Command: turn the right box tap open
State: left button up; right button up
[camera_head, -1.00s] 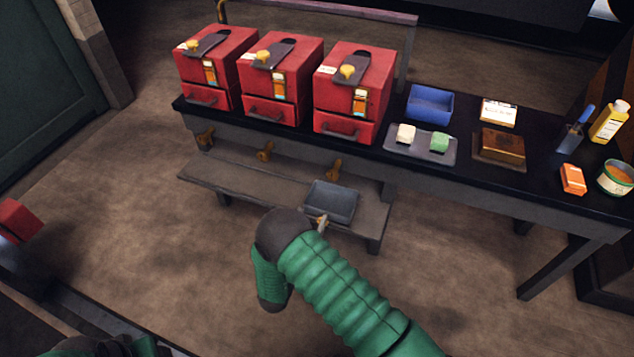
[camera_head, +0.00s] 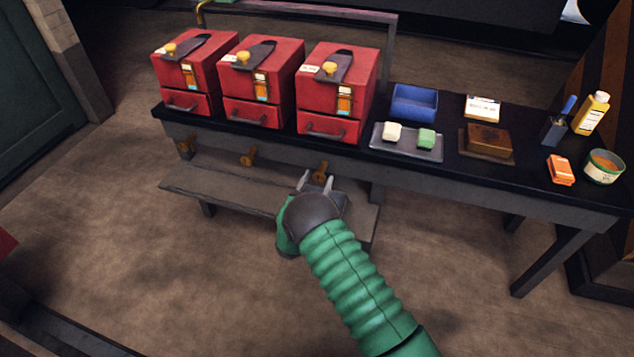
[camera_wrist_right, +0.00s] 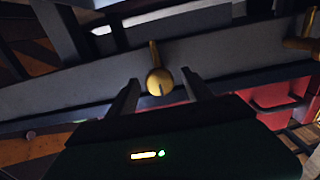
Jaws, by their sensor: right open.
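Three brass taps stick out from the front of the bench below three red boxes. The right box tap (camera_head: 320,171) is below the right red box (camera_head: 325,97). In the right wrist view the round yellow end of this tap (camera_wrist_right: 158,82) shows between the fingers. My right gripper (camera_head: 315,183) is open, with its two pale fingertips just in front of and below the tap. The wrist view shows the gripper (camera_wrist_right: 160,88) with a gap beside the tap on each side. My left gripper is out of view.
The middle tap (camera_head: 247,157) and left tap (camera_head: 187,146) are to the left along the bench front. A lower shelf (camera_head: 225,184) runs under them. The bench top (camera_head: 470,180) holds a blue bin (camera_head: 414,103) and several small items.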

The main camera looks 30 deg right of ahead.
jog(key=shift+d+f, duration=0.1)
jog(key=c, duration=0.4)
grip_shut()
jog(key=n+p, duration=0.1)
jog(key=n, duration=0.2)
jog(key=shift+n+p, duration=0.35)
jog(key=shift+n, duration=0.05)
jog(key=n, duration=0.2)
jog(key=n+p, duration=0.1)
jog(key=n, duration=0.1)
jog(key=shift+a+n, duration=0.2)
jog(key=shift+n, duration=0.1)
jog(key=n, duration=0.4)
jog(key=shift+n, duration=0.3)
jog(key=n, duration=0.4)
jog(key=shift+a+f+n, duration=0.1)
jog(key=shift+a+n, duration=0.05)
jog(key=shift+n, duration=0.25)
